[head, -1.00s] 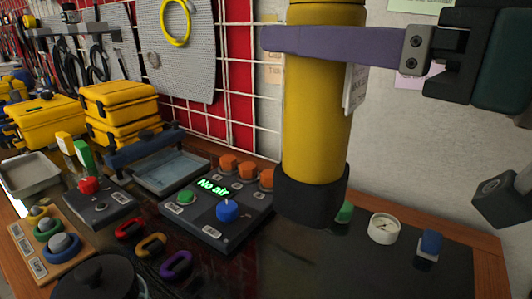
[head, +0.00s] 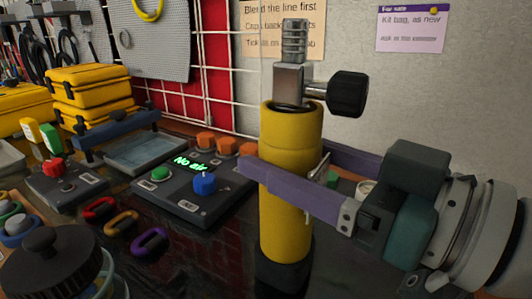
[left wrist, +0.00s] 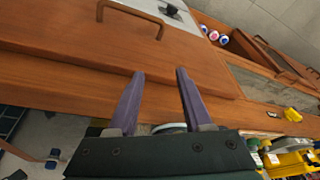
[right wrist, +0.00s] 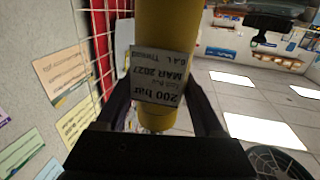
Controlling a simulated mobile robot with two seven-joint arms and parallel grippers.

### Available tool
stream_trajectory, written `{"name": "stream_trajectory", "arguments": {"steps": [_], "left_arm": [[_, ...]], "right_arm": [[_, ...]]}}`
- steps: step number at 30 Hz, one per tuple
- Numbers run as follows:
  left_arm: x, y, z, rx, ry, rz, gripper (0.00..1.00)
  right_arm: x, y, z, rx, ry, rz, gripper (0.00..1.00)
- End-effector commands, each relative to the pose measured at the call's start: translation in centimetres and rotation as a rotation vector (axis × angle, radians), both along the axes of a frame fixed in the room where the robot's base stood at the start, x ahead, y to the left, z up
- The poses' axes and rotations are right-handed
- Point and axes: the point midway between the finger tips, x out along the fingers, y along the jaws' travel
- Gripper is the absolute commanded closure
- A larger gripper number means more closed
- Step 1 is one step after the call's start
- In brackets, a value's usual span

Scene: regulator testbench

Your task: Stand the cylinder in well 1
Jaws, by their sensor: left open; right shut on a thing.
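The yellow cylinder (head: 287,235) stands upright in the head view, with a metal valve and black knob (head: 347,93) on top and a dark base. My right gripper (head: 285,175) is shut on its body, with purple fingers on both sides. The right wrist view shows the cylinder (right wrist: 165,40) and its printed label (right wrist: 160,80) between the fingers. The dark base is at the bottom of the head view; I cannot tell whether it touches anything. I cannot make out well 1. My left gripper (left wrist: 158,75) is open and empty above wooden furniture, in the left wrist view.
A dark panel (head: 180,190) with knobs reads "No air", left of the cylinder. Coloured rings (head: 150,242), a black-lidded container (head: 50,262), a shallow tray (head: 145,150) and yellow cases (head: 92,90) lie further left. A wall grid stands behind. A white gauge (head: 366,188) is partly hidden behind my right gripper.

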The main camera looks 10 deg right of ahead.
Motion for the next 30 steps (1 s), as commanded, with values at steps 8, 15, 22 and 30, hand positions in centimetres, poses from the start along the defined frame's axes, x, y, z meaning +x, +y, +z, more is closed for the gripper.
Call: {"name": "stream_trajectory", "arguments": {"steps": [8,15,22,30], "left_arm": [[0.01,-0.01,-0.01,0.0,0.0,0.0,0.5],[0.01,-0.01,-0.25,0.0,0.0,0.0,0.5],[0.02,-0.02,-0.24,0.0,-0.001,0.0,0.5],[0.04,-0.02,-0.03,0.0,-0.001,0.0,0.5]], "right_arm": [[0.05,0.01,0.23,0.005,-0.007,-0.001,1.0],[0.01,-0.01,-0.19,0.001,-0.001,0.0,0.17],[0.01,-0.01,-0.19,0.0,0.0,0.0,0.0],[-0.24,-0.29,-0.07,-0.001,0.001,-0.001,0.0]]}}
